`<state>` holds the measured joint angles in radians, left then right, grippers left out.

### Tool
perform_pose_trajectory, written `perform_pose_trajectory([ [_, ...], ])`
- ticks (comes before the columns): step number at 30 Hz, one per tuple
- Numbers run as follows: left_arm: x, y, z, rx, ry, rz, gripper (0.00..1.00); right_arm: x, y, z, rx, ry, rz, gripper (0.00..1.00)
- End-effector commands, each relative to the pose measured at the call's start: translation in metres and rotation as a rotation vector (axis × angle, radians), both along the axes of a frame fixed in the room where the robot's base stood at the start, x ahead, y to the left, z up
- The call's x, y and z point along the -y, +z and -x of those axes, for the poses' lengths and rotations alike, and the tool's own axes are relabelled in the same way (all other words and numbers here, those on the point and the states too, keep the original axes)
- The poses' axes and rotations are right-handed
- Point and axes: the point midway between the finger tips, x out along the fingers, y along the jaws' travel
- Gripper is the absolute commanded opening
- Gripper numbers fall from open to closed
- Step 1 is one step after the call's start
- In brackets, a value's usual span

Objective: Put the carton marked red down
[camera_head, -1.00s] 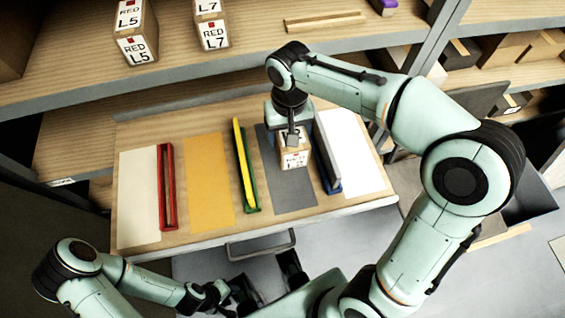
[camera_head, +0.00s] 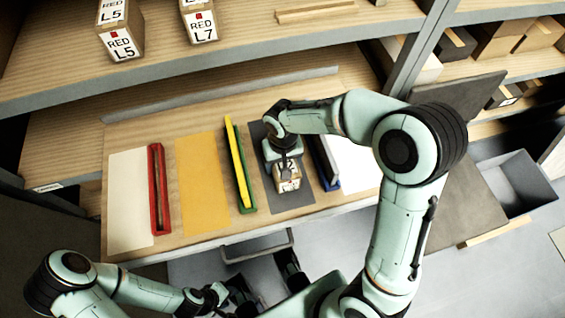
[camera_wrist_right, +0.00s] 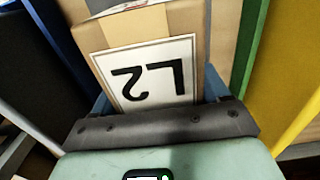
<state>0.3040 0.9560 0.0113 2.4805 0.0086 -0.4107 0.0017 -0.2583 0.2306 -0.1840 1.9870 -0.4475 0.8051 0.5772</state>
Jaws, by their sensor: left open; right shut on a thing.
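A cardboard carton (camera_head: 287,184) with a white label is over the grey mat (camera_head: 292,202) on the table. My right gripper (camera_head: 284,168) is shut on it from above. In the right wrist view the carton (camera_wrist_right: 151,73) shows a label reading L2 and sits between the gripper's fingers. The head view does not show clearly whether its base touches the mat. The red mark on its label is hard to make out. My left gripper (camera_head: 216,298) is open and empty, low in front of the table.
A green tray with a yellow bar (camera_head: 238,165) stands left of the grey mat, and a blue tray (camera_head: 325,165) stands right. A red tray (camera_head: 159,190), yellow mat (camera_head: 203,185) and white mats lie further out. Cartons L5 (camera_head: 120,35) and L7 (camera_head: 202,25) stand on the shelf behind.

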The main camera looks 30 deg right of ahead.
Motion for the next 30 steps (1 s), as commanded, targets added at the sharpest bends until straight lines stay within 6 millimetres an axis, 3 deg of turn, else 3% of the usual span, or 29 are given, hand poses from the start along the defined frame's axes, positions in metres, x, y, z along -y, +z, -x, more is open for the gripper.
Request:
perform_pose_trajectory([
  [14,0.0,-0.003,-0.001,0.004,0.0,0.0,0.43,0.0,-0.009,-0.001,0.003,0.0,-0.001,0.08],
  [15,0.0,-0.003,-0.001,0.005,0.001,-0.001,0.43,0.0,-0.011,0.0,0.0,0.0,0.0,0.78],
  [17,0.0,-0.003,-0.001,0.004,0.0,0.0,0.43,0.0,-0.01,0.0,0.0,0.0,0.0,0.97],
  [25,0.0,-0.001,-0.001,0.003,0.0,0.0,0.43,0.0,-0.008,0.0,0.001,0.0,0.0,1.0],
  [30,0.0,0.003,0.0,-0.002,-0.001,0.001,0.43,0.0,0.013,-0.001,0.005,0.0,-0.001,1.0],
])
